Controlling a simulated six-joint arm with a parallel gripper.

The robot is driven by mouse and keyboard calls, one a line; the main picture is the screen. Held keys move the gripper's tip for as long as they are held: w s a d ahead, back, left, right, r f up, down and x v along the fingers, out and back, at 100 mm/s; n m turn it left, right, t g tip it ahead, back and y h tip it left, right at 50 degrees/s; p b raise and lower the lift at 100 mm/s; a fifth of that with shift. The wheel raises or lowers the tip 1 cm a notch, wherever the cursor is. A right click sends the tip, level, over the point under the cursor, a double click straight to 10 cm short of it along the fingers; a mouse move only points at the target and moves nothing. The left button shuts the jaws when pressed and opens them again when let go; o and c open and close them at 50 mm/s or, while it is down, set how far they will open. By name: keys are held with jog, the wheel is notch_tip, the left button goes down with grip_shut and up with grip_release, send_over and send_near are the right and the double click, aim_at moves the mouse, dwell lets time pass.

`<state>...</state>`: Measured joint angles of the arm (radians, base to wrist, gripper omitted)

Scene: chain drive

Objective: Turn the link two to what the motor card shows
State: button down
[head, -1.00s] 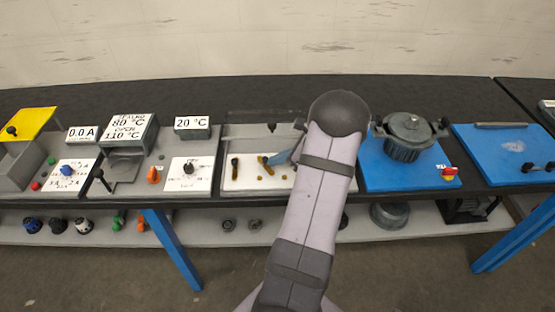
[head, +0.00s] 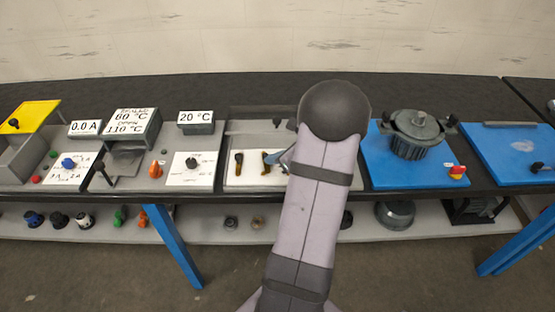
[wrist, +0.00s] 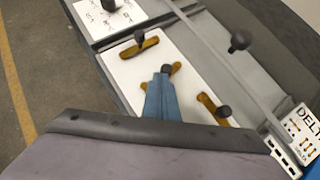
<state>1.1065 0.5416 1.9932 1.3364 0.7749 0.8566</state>
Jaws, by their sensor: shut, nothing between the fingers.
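The white link panel (wrist: 113,69) carries three brass bars with black knobs. The first link (wrist: 139,47) is at the panel's left in the wrist view and also shows in the head view (head: 238,162). The middle link, link two (wrist: 174,68), lies roughly parallel to it, partly covered by my fingers. The third link (wrist: 208,102) slants the other way; my arm hides it in the head view. My gripper (wrist: 163,75) is shut and empty, its blue fingertips at link two; contact is unclear. A card marked DELTA (wrist: 300,133) shows small bar drawings, too small to read surely.
A black knob (wrist: 238,40) stands on the grey strip behind the panel. Left is a white dial card with a knob (head: 191,162); right is a blue board (head: 381,172) with a pot (head: 415,140). My arm crosses the panel's right side.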

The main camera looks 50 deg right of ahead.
jog(key=shift+w+a, duration=0.25)
jog(key=shift+a, duration=0.3)
jog(key=shift+d, duration=0.1)
dwell(0.4)
